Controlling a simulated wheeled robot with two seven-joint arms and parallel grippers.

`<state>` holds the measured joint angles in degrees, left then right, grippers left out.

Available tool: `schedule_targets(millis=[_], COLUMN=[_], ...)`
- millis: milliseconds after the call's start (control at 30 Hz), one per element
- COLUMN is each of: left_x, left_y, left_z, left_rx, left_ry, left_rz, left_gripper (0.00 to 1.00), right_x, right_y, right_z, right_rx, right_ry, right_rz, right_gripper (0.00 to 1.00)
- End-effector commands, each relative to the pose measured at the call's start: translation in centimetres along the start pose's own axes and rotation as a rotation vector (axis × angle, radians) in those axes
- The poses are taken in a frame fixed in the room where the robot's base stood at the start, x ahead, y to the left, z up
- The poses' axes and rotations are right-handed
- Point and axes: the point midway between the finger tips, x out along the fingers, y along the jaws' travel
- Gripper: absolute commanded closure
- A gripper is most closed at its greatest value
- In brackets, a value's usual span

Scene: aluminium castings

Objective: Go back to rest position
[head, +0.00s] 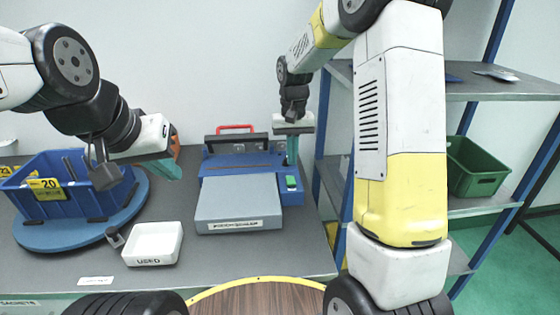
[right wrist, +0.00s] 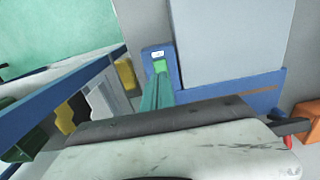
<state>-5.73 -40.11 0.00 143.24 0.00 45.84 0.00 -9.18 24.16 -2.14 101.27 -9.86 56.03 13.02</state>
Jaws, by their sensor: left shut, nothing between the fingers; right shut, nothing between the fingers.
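My left gripper (head: 168,166) is at the left of the head view, above the table between the blue crate and the grey-lidded machine. It is shut and empty. My right gripper (head: 292,150) points down above the back right part of the machine, behind its green button. It is shut and empty. In the right wrist view its green fingers (right wrist: 156,92) are together, close to the green button (right wrist: 160,66) in the picture. I cannot tell if they touch anything.
The machine (head: 238,200) sits on the grey table. A blue crate (head: 70,199) stands on a round blue turntable (head: 60,236). A white tray labelled USED (head: 153,244) lies in front. A shelf rack with blue posts and a green bin (head: 476,168) stands at the right.

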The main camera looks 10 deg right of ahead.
Motion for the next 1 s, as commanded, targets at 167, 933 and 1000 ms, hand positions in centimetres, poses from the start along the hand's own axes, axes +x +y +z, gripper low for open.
schedule_targets(millis=[167, 933, 1000], left_x=[0.0, 0.0, 0.0], left_y=[0.0, 0.0, 0.0], left_z=[0.0, 0.0, 0.0], left_rx=[0.0, 0.0, 0.0], left_ry=[0.0, 0.0, 0.0], left_rz=[0.0, 0.0, 0.0], left_gripper=[1.0, 1.0, 1.0], right_x=[-3.0, -14.4, -14.4], right_y=[0.6, 2.6, 2.6], right_z=[1.8, 22.3, 23.4], right_rx=[-0.002, -0.049, -0.053], right_ry=[0.051, 0.484, 0.51], right_rz=[-0.024, -0.172, -0.177], right_gripper=[1.0, 1.0, 1.0])
